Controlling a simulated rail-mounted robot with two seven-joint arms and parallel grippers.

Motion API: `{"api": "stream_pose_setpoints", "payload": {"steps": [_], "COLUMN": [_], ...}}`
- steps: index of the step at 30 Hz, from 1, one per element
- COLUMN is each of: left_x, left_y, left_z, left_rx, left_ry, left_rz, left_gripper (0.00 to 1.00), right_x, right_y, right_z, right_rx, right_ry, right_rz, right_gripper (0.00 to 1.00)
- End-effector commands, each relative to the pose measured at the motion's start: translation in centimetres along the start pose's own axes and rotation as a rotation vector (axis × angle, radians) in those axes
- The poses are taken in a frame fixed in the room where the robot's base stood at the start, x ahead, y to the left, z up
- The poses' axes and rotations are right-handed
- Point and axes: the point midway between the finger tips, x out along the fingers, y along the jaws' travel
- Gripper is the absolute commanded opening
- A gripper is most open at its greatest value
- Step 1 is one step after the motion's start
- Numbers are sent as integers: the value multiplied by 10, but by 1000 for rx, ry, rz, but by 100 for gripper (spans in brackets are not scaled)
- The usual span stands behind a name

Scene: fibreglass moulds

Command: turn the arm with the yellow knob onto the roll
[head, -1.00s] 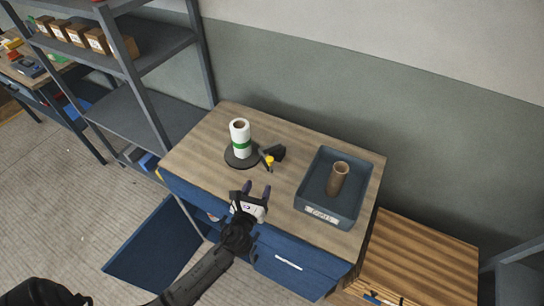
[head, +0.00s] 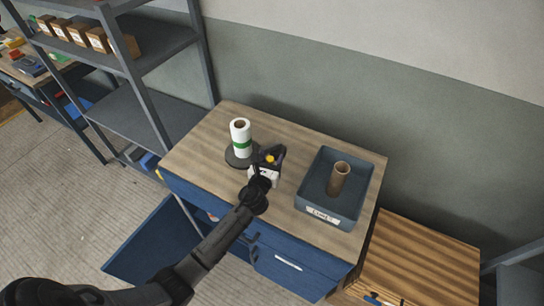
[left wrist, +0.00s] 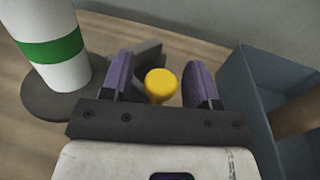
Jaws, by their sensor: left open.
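The white roll (head: 240,137) with a green band stands upright on a dark round base (head: 236,160) on the cabinet top. It also shows at the left of the left wrist view (left wrist: 50,45). The yellow knob (left wrist: 161,84) sits in front of a dark arm piece (left wrist: 148,54) beside the roll; the knob also shows in the head view (head: 270,158). My left gripper (left wrist: 161,82) is open, its purple fingers on either side of the knob, with gaps showing on both sides. Its fingertips are partly hard to see in the head view. My right gripper is not in view.
A blue-grey bin (head: 323,203) with a brown cardboard tube (head: 339,179) stands to the right on the cabinet top (head: 205,140). A slatted wooden surface (head: 420,258) is lower right. Grey shelving (head: 130,110) stands at the left. A blue cabinet door (head: 150,250) hangs open.

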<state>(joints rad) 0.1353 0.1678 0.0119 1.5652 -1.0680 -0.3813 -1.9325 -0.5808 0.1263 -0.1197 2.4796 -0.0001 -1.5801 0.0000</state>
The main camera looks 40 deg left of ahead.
Motion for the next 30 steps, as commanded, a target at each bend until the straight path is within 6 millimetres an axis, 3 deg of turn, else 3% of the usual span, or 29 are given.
{"api": "stream_pose_setpoints", "payload": {"steps": [6,15,30], "left_x": [11,12,11], "left_y": [0,0,0], "left_z": [0,0,0], "left_rx": [-1,-1,-1], "left_ry": [-1,0,0], "left_rz": [0,0,0], "left_gripper": [55,55,8], "right_x": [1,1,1], "right_y": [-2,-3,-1], "right_z": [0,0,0], "right_rx": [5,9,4], "right_ry": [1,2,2], "right_rz": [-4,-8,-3], "right_gripper": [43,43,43]}}
